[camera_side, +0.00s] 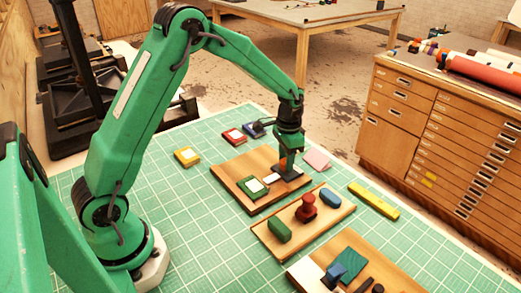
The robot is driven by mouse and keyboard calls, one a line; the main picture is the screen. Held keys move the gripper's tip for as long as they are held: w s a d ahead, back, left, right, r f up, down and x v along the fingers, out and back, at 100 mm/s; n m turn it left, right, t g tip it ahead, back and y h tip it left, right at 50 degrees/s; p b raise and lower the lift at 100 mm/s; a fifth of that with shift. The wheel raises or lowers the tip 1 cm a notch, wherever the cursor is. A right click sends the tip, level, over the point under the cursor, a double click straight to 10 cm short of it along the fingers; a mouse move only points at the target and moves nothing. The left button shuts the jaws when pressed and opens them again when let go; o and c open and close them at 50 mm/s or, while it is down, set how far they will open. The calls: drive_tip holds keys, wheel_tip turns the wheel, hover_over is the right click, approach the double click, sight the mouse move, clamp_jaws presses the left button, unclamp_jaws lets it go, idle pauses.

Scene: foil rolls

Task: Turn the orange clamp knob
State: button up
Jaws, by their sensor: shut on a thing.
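My gripper (288,168) points down at the right part of the far wooden board (233,171). It is shut on a small dark part, mostly hidden by the fingers, so I cannot tell its shape. A white strip (270,178) and a green block with a pale top (252,187) lie on the same board, left of the gripper. I cannot make out an orange knob there. A red knob-like piece (308,208) stands upright on the middle board (334,221), apart from the gripper and nearer the camera, between a green block (279,231) and a blue block (330,198).
A third board (396,271) at the front right holds blue, green and dark parts. A yellow bar (373,201), a pink square (316,159) and small yellow (187,156), red (234,136) and blue (254,130) pieces lie on the green mat (190,215). The mat's left part is clear.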

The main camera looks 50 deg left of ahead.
drive_tip(key=shift+a, duration=0.2)
drive_tip(key=o, duration=1)
drive_tip(key=shift+d, duration=0.1)
drive_tip(key=shift+r, duration=3.9)
